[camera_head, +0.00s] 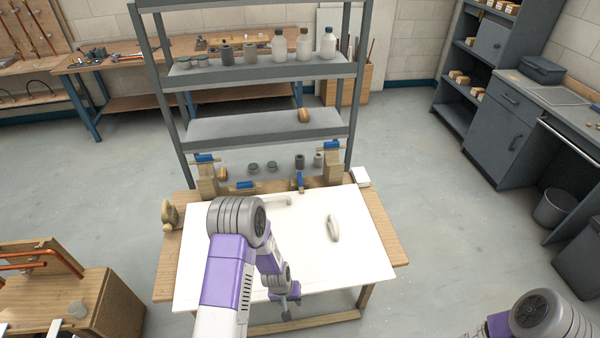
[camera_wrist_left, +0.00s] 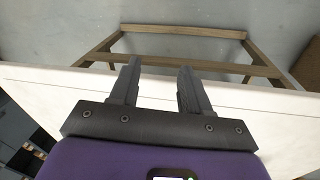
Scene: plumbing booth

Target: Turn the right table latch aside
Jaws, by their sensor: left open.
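The table (camera_head: 345,270) has a white top on a wooden frame. Along its back edge are several wooden fittings with blue parts; one upright blue piece (camera_head: 300,181) stands right of centre, another blue piece (camera_head: 331,145) farther right. I cannot tell which, if any, is the right table latch. My left gripper (camera_head: 285,302) is over the table's front edge, far from those fittings. In the left wrist view (camera_wrist_left: 157,88) its two dark fingers are apart with nothing between them, above the front edge. My right gripper is out of view.
A pale elongated object (camera_head: 333,228) lies on the tabletop, and another pale piece (camera_head: 276,200) lies near my left arm. A wooden piece (camera_head: 168,213) stands at the left edge. A grey shelf (camera_head: 265,125) stands behind the table.

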